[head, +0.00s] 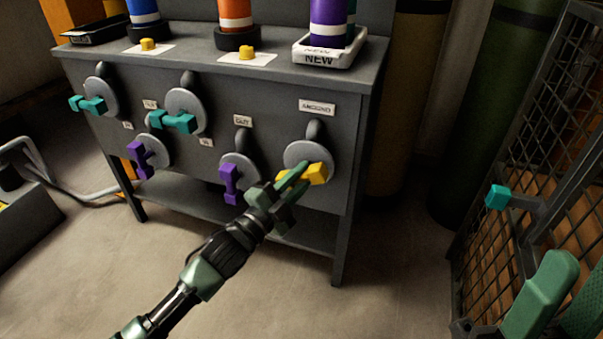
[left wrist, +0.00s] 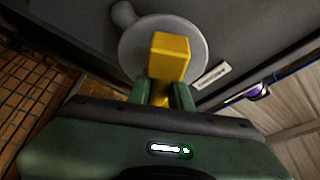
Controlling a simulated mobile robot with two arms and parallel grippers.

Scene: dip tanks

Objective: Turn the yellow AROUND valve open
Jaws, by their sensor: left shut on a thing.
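The yellow valve handle (head: 317,174) is on a round grey disc (head: 309,154) at the right of the grey bench front, below a small label (head: 316,107) that seems to read AROUND. The handle lies roughly crosswise in the head view. My left gripper (head: 292,184) is shut on the yellow handle. In the left wrist view the yellow handle (left wrist: 170,57) stands between the green fingers, in front of the disc (left wrist: 135,45). What seems to be part of my right gripper (head: 545,295) shows at the lower right; its fingertips are not clear.
Teal handles (head: 172,122) and purple handles (head: 231,184) sit on other valves to the left. On the bench top stand blue, orange and purple cylinders; the purple one (head: 327,22) is in a tray marked NEW. A wire cage (head: 535,120) stands close at the right.

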